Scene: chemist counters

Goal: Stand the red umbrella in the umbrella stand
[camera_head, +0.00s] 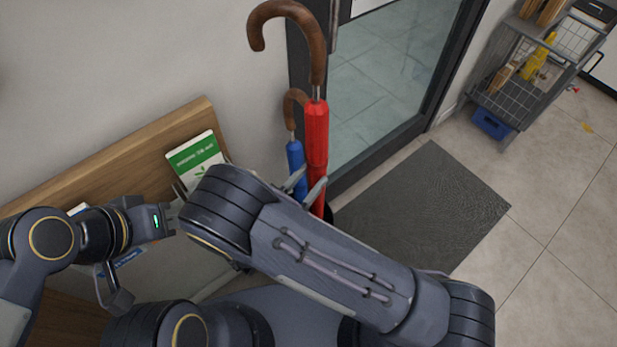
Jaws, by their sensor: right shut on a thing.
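The red umbrella (316,135) is upright, with its curved brown wooden handle at the top. My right gripper (306,187) is shut on its red shaft, partly hidden behind my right arm. A blue umbrella (296,158) with a brown hook handle stands just left of the red one. A dark rim, seemingly of the umbrella stand (329,213), shows beside the red shaft; my arm hides the rest. I cannot tell whether the red umbrella's tip is inside it. My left gripper (180,207) is at the left near the wooden shelf, its fingers mostly hidden behind my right arm.
A wooden wall shelf (120,160) with a green and white card (195,155) is at the left. A glass door (390,75) is behind the umbrellas. A grey mat (425,205) lies on the tiled floor. A cart (520,75) stands at the upper right.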

